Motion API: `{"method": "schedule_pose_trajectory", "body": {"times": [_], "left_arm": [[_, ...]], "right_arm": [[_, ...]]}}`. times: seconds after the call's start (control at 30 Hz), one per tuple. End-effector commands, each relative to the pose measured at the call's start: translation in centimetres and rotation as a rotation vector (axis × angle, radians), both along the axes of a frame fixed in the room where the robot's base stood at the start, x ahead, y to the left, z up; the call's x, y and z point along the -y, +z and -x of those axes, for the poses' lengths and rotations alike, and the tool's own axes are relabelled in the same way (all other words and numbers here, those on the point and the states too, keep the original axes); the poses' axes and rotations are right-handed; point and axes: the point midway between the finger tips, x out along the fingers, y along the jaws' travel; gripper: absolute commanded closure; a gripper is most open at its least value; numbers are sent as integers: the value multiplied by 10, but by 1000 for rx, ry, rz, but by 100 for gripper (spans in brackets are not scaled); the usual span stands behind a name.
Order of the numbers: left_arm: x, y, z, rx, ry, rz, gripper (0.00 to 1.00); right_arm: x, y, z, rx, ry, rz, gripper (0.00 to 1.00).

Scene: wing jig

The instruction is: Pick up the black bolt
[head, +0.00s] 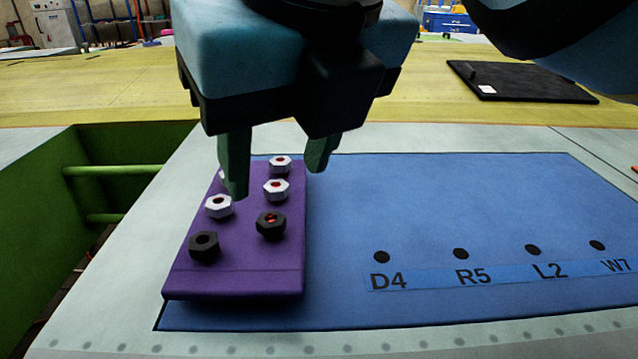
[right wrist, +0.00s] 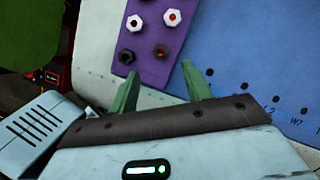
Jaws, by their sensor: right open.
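Two black hex bolts stand on a purple block. The right one (head: 271,225) has a red centre, and the left one (head: 204,246) has a dark centre. Both also show in the right wrist view, the red-centred one (right wrist: 160,52) and the dark-centred one (right wrist: 127,57). My right gripper (head: 277,180) is open and empty, its fingers pointing down over the far part of the block in the head view. In the right wrist view the fingertips (right wrist: 160,75) lie below the black bolts in the picture, apart from them. My left gripper is out of view.
The purple block (head: 235,284) also bears several silver hex bolts (head: 219,206), one mostly hidden by a finger. It lies on a blue panel (head: 450,200) with holes labelled D4, R5, L2 and W7. A green-walled opening (head: 120,160) is at left. A black tray (head: 530,85) lies behind.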

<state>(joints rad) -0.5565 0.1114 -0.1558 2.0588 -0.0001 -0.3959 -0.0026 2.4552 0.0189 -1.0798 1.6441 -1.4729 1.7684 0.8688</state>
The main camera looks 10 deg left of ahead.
Motion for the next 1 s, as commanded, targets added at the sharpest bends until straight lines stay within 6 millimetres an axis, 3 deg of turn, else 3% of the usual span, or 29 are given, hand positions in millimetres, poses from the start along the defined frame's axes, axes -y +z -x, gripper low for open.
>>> {"method": "schedule_pose_trajectory", "body": {"times": [0.2, 0.47, 0.8, 1.0], "left_arm": [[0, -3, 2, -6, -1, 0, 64], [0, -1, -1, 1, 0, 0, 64], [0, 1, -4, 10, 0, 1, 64], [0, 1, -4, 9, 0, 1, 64]], "right_arm": [[-6, -20, -5, -3, 2, 0, 51], [-8, -28, -7, -5, 2, 0, 51], [-19, -67, -17, -5, 3, -1, 51], [-20, -69, -18, -3, 2, -1, 51]]}}
